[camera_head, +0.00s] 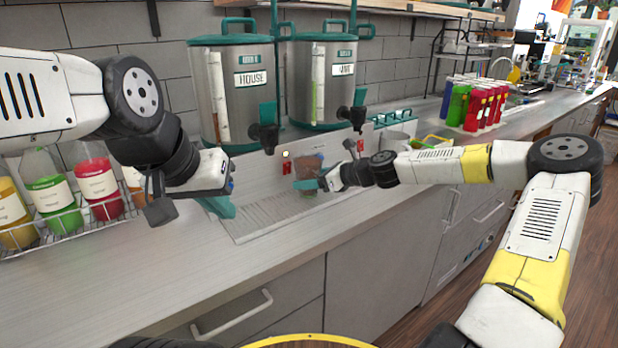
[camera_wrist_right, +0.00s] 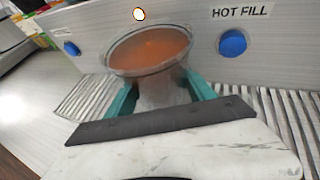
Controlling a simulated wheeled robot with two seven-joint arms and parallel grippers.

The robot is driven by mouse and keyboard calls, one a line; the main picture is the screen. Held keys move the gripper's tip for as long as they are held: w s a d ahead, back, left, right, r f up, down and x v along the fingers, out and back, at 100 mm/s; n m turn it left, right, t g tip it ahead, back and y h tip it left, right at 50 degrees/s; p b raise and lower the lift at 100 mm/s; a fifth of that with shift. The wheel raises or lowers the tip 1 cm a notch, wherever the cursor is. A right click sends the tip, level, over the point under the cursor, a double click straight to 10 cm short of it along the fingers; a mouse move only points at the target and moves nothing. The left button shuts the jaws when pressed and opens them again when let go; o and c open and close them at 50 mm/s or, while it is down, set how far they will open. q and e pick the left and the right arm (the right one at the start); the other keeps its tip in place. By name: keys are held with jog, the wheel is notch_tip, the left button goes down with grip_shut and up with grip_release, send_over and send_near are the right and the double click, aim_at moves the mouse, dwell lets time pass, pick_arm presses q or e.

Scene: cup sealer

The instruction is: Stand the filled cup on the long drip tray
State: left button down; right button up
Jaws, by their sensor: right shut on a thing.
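The filled cup (camera_head: 308,165) is clear with orange-brown contents and stands upright near the back panel. In the right wrist view the cup (camera_wrist_right: 152,50) sits between the two teal fingers of my right gripper (camera_wrist_right: 160,98), which is shut on it. In the head view my right gripper (camera_head: 312,184) reaches it from the right. The long drip tray (camera_head: 262,219) is a slatted metal strip along the counter; its slats (camera_wrist_right: 88,97) show on both sides of the cup. I cannot tell whether the cup's base touches them. My left gripper (camera_head: 222,206) hangs by the tray's left end, its jaw opening unclear.
Two steel dispensers (camera_head: 226,95) (camera_head: 318,85) with black taps stand behind the tray. A wire rack of bottles (camera_head: 95,180) is at the left. The front counter (camera_head: 150,265) is clear.

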jog(key=o, duration=1.3)
jog(key=shift+f, duration=0.1)
